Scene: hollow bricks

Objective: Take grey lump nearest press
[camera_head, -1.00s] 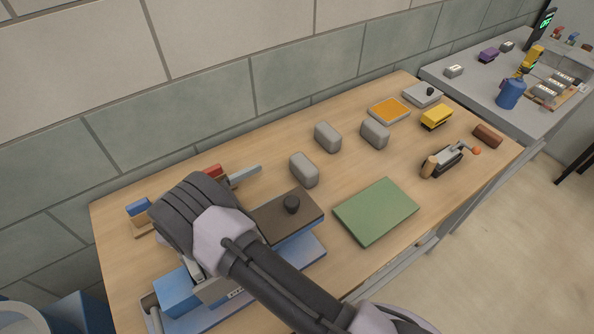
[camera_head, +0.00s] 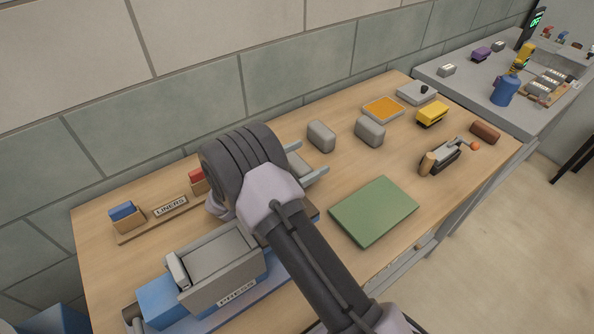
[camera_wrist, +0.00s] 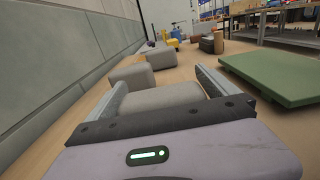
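The grey lump nearest the press (camera_head: 299,164) is mostly hidden by my wrist in the head view. In the wrist view the same lump (camera_wrist: 163,98) lies between my two fingers. My gripper (camera_head: 308,159) is open, its fingers on either side of the lump; I cannot tell whether they touch it. The gripper also shows in the wrist view (camera_wrist: 160,80). Two other grey lumps, a back one (camera_head: 321,136) and a right one (camera_head: 370,131), stand farther along the table. The grey and blue press (camera_head: 222,266) is at the front left.
A green board (camera_head: 374,211) lies right of my arm. A liners rack (camera_head: 170,207) stands at the back left. An orange tray (camera_head: 383,109), a yellow block (camera_head: 432,114) and a lever tool (camera_head: 440,158) are toward the right end. The wall runs close behind the table (camera_head: 310,230).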

